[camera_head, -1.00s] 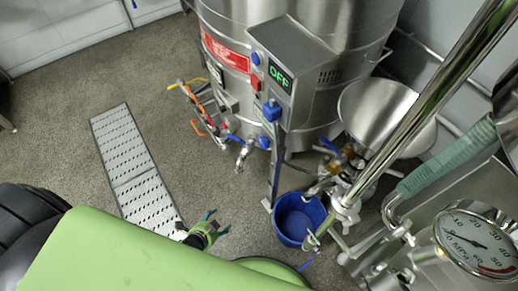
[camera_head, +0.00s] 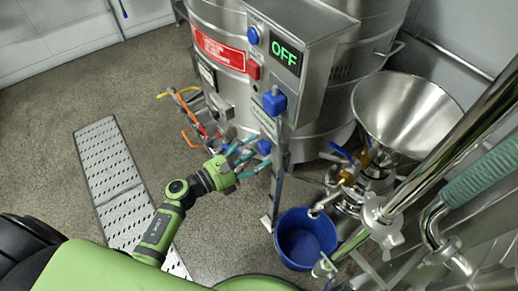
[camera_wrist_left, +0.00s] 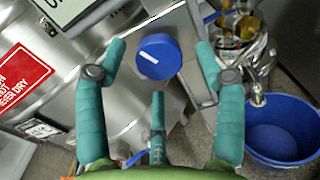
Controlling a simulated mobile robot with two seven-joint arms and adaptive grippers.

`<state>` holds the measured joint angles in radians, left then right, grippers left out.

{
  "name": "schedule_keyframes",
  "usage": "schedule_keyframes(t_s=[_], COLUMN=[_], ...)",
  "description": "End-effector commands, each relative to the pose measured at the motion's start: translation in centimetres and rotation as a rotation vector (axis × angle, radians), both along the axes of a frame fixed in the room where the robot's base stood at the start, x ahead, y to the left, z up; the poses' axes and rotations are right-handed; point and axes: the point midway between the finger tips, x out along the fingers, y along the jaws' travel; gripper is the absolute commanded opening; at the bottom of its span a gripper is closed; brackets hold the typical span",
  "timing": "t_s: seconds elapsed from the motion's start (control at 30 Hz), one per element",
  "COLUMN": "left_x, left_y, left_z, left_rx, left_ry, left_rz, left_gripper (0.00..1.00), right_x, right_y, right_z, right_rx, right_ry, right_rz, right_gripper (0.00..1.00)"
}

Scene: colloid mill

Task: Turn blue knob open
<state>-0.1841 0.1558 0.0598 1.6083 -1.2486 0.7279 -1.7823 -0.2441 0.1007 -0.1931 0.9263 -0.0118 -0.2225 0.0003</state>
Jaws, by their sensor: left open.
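My left gripper (camera_head: 246,159) has teal fingers and is open, below and left of the knob in the head view. In the left wrist view the left gripper (camera_wrist_left: 155,85) shows its fingers apart and no visible contact with the knob. My right gripper is not in view.
The steel tank (camera_head: 305,105) stands behind the post. A red switch (camera_head: 253,69) and a blue button (camera_head: 253,36) are on the control box.

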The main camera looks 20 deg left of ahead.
Motion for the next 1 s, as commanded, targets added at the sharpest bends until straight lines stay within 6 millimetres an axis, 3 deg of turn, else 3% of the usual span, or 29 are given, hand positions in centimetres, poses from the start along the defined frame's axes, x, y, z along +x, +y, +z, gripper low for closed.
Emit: schedule_keyframes(t_s=[0.17, 0.47, 0.6, 1.0], left_x=[1.32, 1.48, 1.47, 1.4], left_y=[-1.02, -1.18, -1.17, -1.2], left_z=[0.0, -0.09, -0.09, -0.21], left_rx=[-0.003, -0.002, -0.002, -0.028], left_ry=[0.001, 0.003, 0.003, 0.027], left_rz=[0.001, 0.001, 0.001, 0.0], left_gripper=[0.7, 0.7, 0.14, 0.14], right_x=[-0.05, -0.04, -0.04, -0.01], right_y=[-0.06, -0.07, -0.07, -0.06], right_z=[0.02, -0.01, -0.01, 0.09], right_rx=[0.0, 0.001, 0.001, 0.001], right_ry=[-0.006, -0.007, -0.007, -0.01], right_rz=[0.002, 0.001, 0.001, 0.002], right_gripper=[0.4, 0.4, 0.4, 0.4])
